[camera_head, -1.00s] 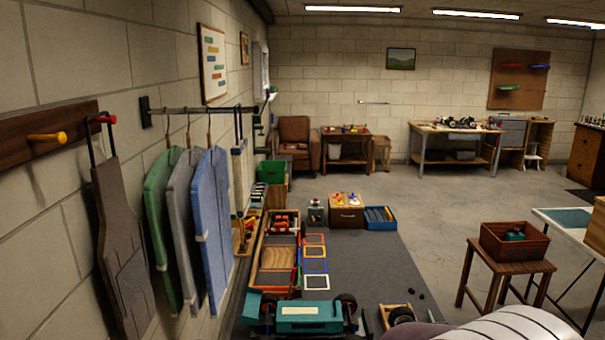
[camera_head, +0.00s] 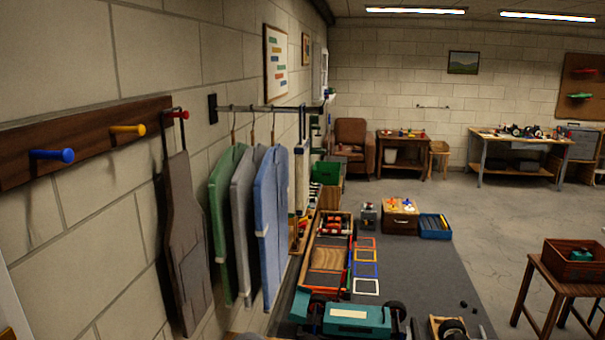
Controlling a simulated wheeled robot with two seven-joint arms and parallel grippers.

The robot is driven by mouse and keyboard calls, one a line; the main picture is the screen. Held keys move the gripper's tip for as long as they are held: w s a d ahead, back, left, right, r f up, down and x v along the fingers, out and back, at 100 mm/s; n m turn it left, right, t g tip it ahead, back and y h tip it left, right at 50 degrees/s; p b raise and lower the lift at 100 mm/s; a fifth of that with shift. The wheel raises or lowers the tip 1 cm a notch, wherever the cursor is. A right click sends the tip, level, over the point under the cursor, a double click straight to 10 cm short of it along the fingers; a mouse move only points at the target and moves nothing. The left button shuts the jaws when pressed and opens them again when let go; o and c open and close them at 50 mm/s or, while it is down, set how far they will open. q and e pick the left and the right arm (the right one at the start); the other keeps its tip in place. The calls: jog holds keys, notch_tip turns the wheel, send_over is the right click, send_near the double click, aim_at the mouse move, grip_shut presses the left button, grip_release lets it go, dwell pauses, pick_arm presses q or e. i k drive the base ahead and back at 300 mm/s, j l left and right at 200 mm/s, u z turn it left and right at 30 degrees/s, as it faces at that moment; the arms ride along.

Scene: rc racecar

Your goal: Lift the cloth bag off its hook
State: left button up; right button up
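The cloth bag (camera_head: 186,235) is dark grey-brown with long thin straps. It hangs against the left wall by its straps from the red hook (camera_head: 178,115), at the right end of a dark wooden rail (camera_head: 90,140). The bag hangs nearly upright, with a pocket patch on its lower part. Neither of my grippers shows in the head view.
A yellow peg (camera_head: 127,129) and a blue peg (camera_head: 52,156) on the same rail are empty. Green, grey and blue garments (camera_head: 271,225) hang from a rod just right of the bag. A teal car (camera_head: 345,318) stands below. The floor at right is partly clear.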

aim_at(301, 151)
jog(key=i+l+u, duration=0.15)
jog(key=u, duration=1.1)
jog(key=i+l+u, duration=0.15)
jog(key=l+u, duration=0.3)
jog(key=l, duration=0.5)
jog(key=l+u, duration=0.45)
jog(key=l, duration=0.5)
jog(key=k+l+u, duration=0.1)
jog(key=l+u, duration=0.35)
jog(key=l, duration=0.5)
